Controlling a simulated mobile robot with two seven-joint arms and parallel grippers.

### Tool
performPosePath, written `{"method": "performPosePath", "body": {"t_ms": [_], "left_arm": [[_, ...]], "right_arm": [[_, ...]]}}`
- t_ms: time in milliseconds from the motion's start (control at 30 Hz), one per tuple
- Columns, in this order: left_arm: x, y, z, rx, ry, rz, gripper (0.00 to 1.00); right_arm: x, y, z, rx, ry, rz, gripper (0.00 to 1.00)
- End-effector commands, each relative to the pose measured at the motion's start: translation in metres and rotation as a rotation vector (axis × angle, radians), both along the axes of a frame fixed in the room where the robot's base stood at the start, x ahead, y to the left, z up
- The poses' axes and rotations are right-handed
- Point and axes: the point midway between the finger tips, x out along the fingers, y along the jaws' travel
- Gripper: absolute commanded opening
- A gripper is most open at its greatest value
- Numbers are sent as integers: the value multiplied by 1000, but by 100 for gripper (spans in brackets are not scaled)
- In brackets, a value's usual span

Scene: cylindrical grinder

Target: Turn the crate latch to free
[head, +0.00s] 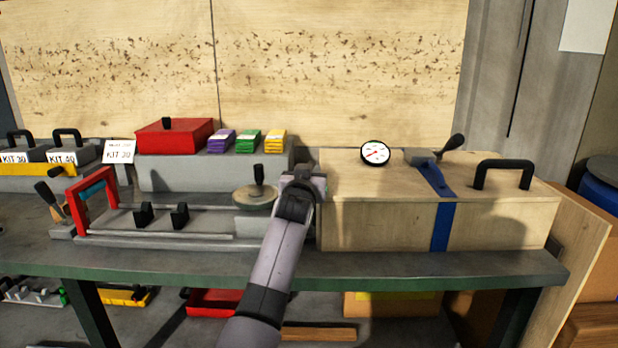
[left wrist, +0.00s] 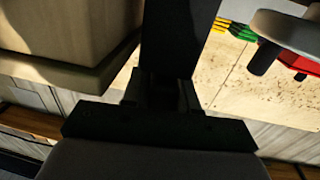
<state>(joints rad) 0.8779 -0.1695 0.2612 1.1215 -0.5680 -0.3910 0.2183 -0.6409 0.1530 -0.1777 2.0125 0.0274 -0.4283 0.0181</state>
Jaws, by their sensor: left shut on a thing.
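The wooden crate (head: 380,222) stands on the right of the bench, with a blue strap (head: 441,228) over its top and front. A grey lever latch (head: 424,157) with a black handle sits on the strap, the handle tilted up to the right. My left gripper (head: 306,184) is at the crate's left end, well away from this lever. In the left wrist view my left gripper (left wrist: 162,98) is shut on a dark bar (left wrist: 180,40); I cannot tell what the bar belongs to. The crate (left wrist: 65,35) shows beside it. My right gripper is not in view.
A round dial (head: 375,153) and a black carry handle (head: 504,174) are on the crate lid. A handwheel (head: 255,196) stands just left of my gripper. A red box (head: 173,137) and coloured packs (head: 248,141) are behind. The bench's front edge (head: 400,270) is clear.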

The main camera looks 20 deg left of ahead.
Motion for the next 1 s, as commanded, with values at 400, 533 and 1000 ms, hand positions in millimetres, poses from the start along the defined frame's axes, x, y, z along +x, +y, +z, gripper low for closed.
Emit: {"method": "performPosePath", "body": {"t_ms": [400,533,1000], "left_arm": [[2,0,4,0,-8,2,0],[2,0,4,0,-9,2,0],[-1,0,1,1,-3,3,49]], "right_arm": [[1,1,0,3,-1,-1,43],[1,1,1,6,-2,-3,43],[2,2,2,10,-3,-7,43]]}}
